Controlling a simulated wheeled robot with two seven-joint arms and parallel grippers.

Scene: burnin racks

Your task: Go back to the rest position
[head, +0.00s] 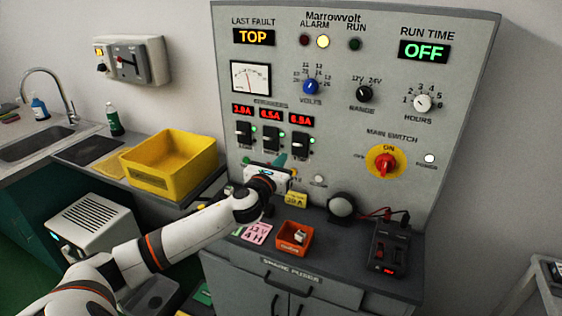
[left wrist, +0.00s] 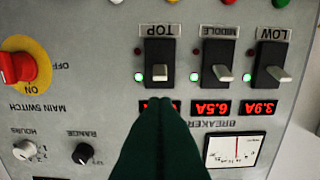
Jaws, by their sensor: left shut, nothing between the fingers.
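My left gripper (head: 279,160) is at the end of the white arm reaching in from the left, in front of the grey test panel (head: 340,190) below the breakers. In the left wrist view its dark green fingers (left wrist: 160,103) are closed together with nothing between them. They overlap the display under the TOP breaker (left wrist: 160,68). The MIDDLE breaker (left wrist: 220,68) and LOW breaker (left wrist: 275,68) stand beside it, each with a lit green lamp. Whether the fingertips touch the panel cannot be told. My right gripper is in neither view.
The main switch (head: 385,162) is a red knob on yellow. A yellow crate (head: 165,184) and white ribbed box (head: 95,222) stand left.

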